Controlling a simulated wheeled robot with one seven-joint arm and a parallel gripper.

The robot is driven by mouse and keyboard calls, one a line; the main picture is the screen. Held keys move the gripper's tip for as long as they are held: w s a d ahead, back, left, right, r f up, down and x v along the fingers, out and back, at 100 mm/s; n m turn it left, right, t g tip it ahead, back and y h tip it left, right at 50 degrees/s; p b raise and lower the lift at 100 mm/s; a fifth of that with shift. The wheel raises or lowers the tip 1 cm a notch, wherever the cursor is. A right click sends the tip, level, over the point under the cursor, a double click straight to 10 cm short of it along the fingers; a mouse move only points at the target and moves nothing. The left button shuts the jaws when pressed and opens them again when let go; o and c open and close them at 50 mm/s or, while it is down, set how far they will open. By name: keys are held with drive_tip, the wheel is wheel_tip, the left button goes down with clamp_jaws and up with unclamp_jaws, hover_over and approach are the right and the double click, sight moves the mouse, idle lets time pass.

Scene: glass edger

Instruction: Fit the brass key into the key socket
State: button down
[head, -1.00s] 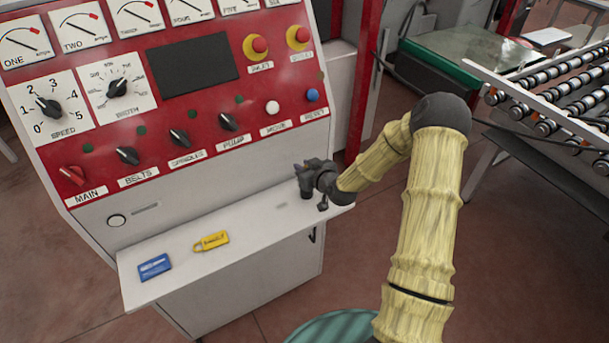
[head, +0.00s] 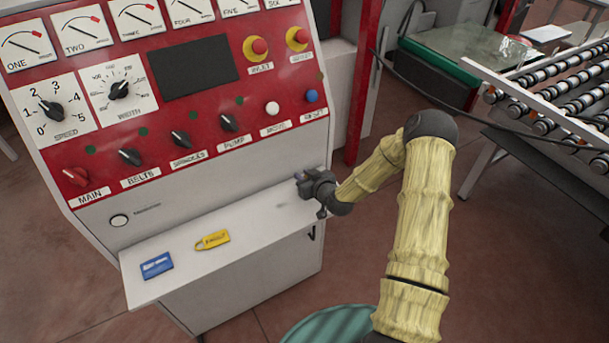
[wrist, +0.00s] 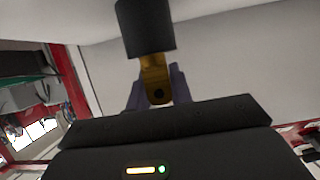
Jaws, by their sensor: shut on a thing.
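The brass key (wrist: 152,75) is between the fingers of my gripper (wrist: 154,93) in the wrist view. A dark cylinder (wrist: 145,28) sits at the key's far end. In the head view my gripper (head: 299,179) is over the right end of the console's ledge, below the mode and reset buttons. The key cannot be made out there. A small round fitting (head: 119,220), seemingly the key socket, is at the lower left of the grey panel, below the MAIN switch. My gripper is well to the right of it and apart from it.
A yellow tag (head: 212,240) and a blue card (head: 156,265) lie on the ledge (head: 250,222). Knobs such as the pump switch (head: 229,122) stick out of the red panel above. The ledge between the yellow tag and my gripper is clear.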

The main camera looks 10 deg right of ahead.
drive_tip(key=shift+f, duration=0.15)
drive_tip(key=c, duration=1.3)
unclamp_jaws()
drive_tip(key=shift+a, duration=0.1)
drive_tip(key=shift+o, duration=0.2)
drive_tip(key=shift+r, duration=0.25)
drive_tip(key=shift+s, duration=0.35)
drive_tip(key=b+v, duration=0.4)
drive_tip(key=v, duration=0.7)
